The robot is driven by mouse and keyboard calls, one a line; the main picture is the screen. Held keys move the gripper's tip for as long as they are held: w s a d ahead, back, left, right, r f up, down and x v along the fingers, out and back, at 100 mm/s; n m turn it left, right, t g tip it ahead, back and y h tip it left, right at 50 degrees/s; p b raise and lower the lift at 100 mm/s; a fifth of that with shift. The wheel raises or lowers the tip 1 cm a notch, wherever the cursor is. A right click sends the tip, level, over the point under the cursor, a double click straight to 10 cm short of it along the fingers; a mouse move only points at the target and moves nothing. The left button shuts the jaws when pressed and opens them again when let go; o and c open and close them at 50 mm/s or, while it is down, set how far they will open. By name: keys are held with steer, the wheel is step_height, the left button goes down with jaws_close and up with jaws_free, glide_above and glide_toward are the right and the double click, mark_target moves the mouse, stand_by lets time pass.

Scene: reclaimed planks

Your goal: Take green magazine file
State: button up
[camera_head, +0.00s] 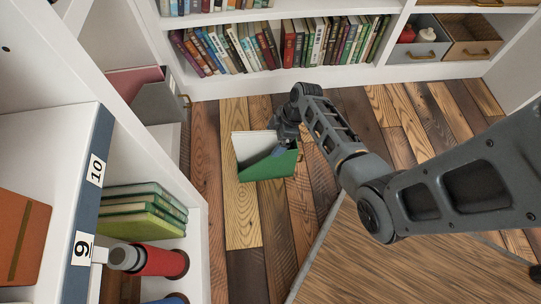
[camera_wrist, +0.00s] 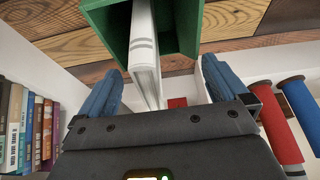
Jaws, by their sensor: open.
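My gripper (camera_head: 287,130) is at the file's upper right edge in the head view. In the wrist view its blue fingers (camera_wrist: 162,72) are spread apart, with the book's end showing between them. Contact with the file is unclear.
A white bookcase (camera_head: 270,85) with rows of books stands at the back. A white shelf unit at left holds green books (camera_head: 143,212) and a red roll (camera_head: 165,262). A grey file (camera_head: 155,102) stands at upper left. Plank floor (camera_head: 240,225) is clear in front of the file.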

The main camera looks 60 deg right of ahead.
steer(key=x, duration=0.2)
steer(key=shift+f+b, duration=0.35)
steer(key=shift+f, duration=0.05)
steer(key=c, duration=1.4)
steer(key=shift+o, duration=0.2)
steer(key=shift+w+r, duration=0.1)
steer(key=shift+r, duration=0.05)
